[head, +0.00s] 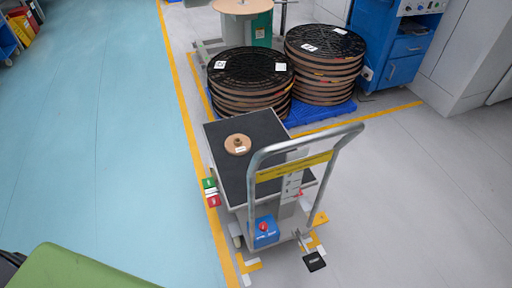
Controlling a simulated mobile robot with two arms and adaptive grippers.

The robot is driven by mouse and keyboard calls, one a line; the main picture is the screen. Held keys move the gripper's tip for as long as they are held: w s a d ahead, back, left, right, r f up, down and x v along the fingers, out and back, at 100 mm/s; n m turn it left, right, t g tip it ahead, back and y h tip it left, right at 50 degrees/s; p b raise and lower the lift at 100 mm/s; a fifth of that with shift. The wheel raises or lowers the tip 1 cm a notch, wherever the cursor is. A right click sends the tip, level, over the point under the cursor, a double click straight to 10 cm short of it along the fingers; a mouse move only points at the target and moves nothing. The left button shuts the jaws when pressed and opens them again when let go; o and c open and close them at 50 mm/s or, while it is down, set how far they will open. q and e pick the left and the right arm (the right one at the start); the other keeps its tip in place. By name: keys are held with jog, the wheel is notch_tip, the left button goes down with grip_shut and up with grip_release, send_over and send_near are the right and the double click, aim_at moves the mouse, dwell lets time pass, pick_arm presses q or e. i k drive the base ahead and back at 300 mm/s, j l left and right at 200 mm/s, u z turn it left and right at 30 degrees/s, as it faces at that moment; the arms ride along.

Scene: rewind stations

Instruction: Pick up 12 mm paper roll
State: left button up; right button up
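A small tan paper roll (232,150) lies flat on the dark top of a lift cart (262,127) in the head view. It has a raised core at its middle and a white label near its front edge. The label is too small to read, so I cannot tell whether it is the 12 mm roll. The rest of the cart top is bare. Neither of my grippers shows in this view.
The cart's push handle (345,137) rises at its right side. Two stacks of large reels, a left stack (250,66) and a right stack (325,42), stand behind on a blue pallet (306,113).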

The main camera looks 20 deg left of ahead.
aim_at(236, 145)
jog(key=i+j, duration=0.15)
jog(key=j, duration=0.2)
jog(key=i+j+u, duration=0.1)
jog(key=j, duration=0.3)
jog(key=i+j+u, duration=0.1)
jog(key=j, duration=0.25)
jog(key=i+j, duration=0.2)
jog(key=j, duration=0.15)
